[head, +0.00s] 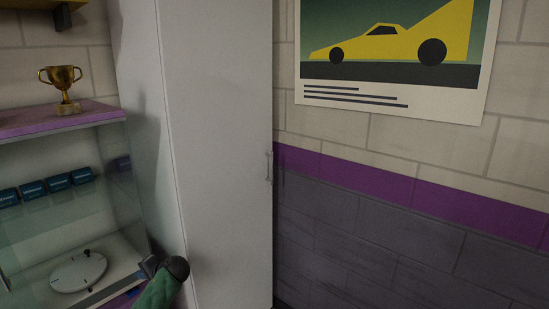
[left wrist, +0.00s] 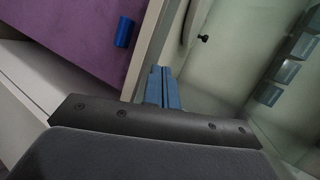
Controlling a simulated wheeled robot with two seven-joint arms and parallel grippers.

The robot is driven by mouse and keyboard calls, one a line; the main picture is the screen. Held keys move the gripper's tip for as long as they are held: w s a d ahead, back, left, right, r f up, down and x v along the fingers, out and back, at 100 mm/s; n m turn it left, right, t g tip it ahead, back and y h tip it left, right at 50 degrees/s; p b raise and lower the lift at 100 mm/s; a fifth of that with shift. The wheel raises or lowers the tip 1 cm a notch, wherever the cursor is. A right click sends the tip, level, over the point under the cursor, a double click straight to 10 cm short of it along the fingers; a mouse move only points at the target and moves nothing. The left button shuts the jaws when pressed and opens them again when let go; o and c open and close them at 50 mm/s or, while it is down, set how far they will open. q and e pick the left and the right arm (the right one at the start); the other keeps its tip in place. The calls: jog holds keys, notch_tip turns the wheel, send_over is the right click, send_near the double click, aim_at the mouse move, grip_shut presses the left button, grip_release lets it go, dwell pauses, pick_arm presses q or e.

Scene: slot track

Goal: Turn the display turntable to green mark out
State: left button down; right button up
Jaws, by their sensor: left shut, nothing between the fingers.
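The display turntable (head: 78,271) is a round white disc with small dark marks near its rim, on the white floor of a glass-sided case at the lower left. A black knob (head: 87,253) stands near its far edge. I cannot make out a green mark. My left gripper (head: 148,266) is just right of the case, apart from the disc. In the left wrist view its blue fingers (left wrist: 162,88) are shut and empty. That view shows part of the disc at the top and the black knob (left wrist: 203,38) beyond the fingers. My right gripper is not in view.
Several dark blue boxes (head: 32,190) stand on a glass shelf above the turntable. A gold trophy (head: 62,88) is on the purple case top. A tall white cabinet (head: 220,150) stands right of the case. A blue cylinder (left wrist: 123,32) lies on a purple surface.

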pick_arm(q)
jog(key=s+d+f+g+h, duration=0.1)
jog(key=s+d+f+h, duration=0.2)
jog(key=s+d+f, duration=0.7)
jog(key=s+d+f+h, duration=0.4)
jog(key=s+d+f, duration=0.2)
jog(key=s+f, duration=0.65)
jog(key=s+d+f+h, duration=0.2)
jog(key=s+d, duration=0.2)
jog(key=s, duration=0.5)
jog(key=s+d+f+n+g+h, duration=0.1)
jog(key=s+d+f, duration=0.2)
jog(key=s, duration=0.7)
jog(key=s+d+f+n+g+h, duration=0.1)
jog(key=s+d+f+h, duration=0.1)
jog(key=s+d, duration=0.5)
jog(key=s+f, duration=0.1)
jog(key=s, duration=0.2)
jog(key=shift+d+h, duration=0.2)
jog(key=shift+h, duration=0.1)
